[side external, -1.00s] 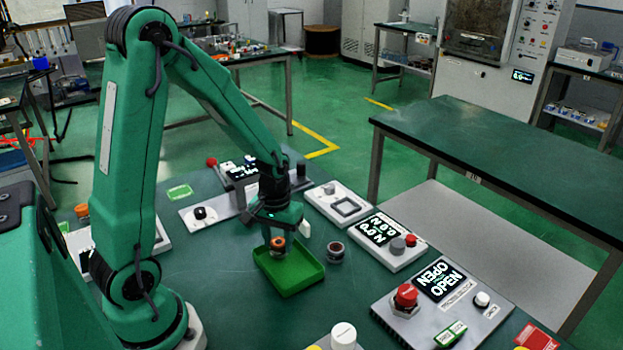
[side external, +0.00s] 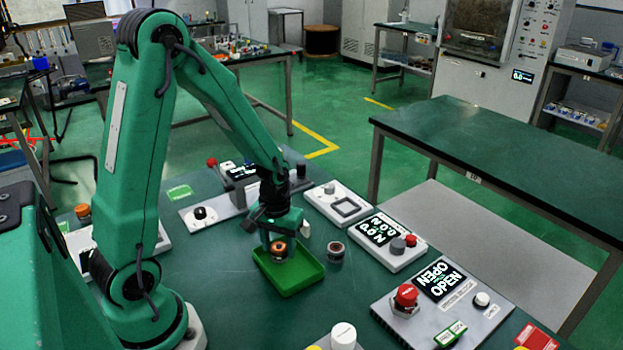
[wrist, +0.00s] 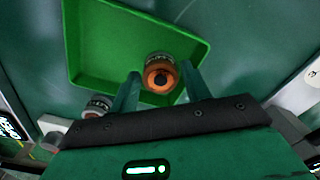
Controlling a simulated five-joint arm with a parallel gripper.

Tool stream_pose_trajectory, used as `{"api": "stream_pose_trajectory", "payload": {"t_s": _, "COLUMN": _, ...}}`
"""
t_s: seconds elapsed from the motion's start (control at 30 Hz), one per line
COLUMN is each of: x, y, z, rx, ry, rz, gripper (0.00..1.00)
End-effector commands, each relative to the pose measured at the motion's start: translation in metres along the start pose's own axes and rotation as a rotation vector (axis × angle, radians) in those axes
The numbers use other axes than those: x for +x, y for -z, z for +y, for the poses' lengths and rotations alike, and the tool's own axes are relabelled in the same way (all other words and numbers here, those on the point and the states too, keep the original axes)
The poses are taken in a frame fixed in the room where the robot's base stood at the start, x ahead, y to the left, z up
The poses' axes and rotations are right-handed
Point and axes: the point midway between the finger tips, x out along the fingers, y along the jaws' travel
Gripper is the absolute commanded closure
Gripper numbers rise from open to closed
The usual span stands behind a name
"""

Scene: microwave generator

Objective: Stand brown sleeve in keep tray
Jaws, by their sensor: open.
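The sleeve with the orange-brown top (side external: 278,249) stands upright in the green tray (side external: 310,281), near its back left part. In the wrist view the sleeve (wrist: 160,76) shows its ringed top with a dark hole, close to one wall of the tray (wrist: 85,45). My gripper (side external: 278,240) is open and low over the tray. In the wrist view its two fingers (wrist: 162,88) are on either side of the sleeve, with a gap visible. The sleeve's base is partly hidden.
A second, grey sleeve with a reddish-dark top (side external: 336,251) stands just right of the tray. A white panel with a display (side external: 380,240) and a grey panel with a red button (side external: 406,296) lie further right. Another orange-topped piece (side external: 82,212) is at the far left.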

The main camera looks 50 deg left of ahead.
Motion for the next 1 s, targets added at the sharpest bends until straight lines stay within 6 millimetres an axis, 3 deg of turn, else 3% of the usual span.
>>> {"api": "stream_pose_trajectory", "payload": {"t_s": 0.37, "x": -0.017, "y": 0.001, "z": 0.0, "rx": 0.0, "ry": -0.001, "rz": 0.004, "gripper": 0.52}}
{"api": "stream_pose_trajectory", "payload": {"t_s": 1.0, "x": -0.102, "y": 0.0, "z": 0.0, "rx": 0.0, "ry": -0.001, "rz": 0.004, "gripper": 0.52}}
